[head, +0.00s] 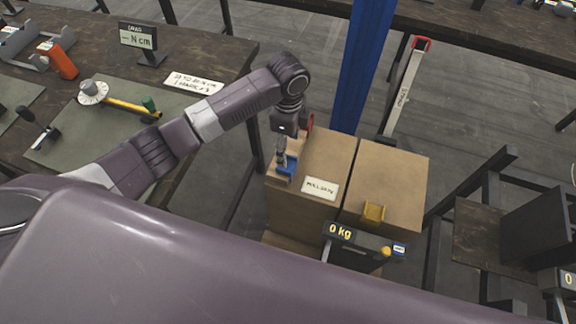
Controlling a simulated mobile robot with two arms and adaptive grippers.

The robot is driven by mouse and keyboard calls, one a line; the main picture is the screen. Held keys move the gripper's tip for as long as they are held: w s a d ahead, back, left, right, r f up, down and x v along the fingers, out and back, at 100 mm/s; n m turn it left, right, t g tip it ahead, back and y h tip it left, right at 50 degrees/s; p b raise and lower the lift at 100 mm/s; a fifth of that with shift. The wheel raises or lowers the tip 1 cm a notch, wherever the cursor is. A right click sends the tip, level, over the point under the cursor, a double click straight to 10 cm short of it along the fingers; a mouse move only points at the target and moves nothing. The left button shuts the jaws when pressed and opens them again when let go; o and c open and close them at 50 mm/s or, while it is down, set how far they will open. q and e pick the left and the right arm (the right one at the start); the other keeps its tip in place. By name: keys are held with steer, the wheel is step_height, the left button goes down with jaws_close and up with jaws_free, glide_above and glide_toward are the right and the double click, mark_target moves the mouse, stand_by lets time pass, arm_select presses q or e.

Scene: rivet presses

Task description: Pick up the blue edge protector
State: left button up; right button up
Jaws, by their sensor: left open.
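The blue edge protector (287,166) sits at the left edge of a cardboard box, small and partly covered by my gripper. My left gripper (282,157) reaches down from above right at the protector; its jaws are open. I cannot tell whether the fingers touch the protector or stand around it. My right gripper is not in view.
Cardboard boxes (402,180) carry a white label (320,188) and a yellow edge protector (373,212). A scale display (340,231) reads 0 kg in front. A blue post (366,60) rises behind the boxes. A workbench with tools (215,56) stands at left.

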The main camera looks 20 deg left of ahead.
mark_target(287, 168)
arm_select(q)
steer(key=f, duration=0.7)
steer(key=shift+s+p, duration=0.25)
steer(key=shift+p, duration=0.15)
steer(key=c, duration=1.2)
steer(key=shift+c, duration=0.2)
steer(key=shift+r, duration=0.2)
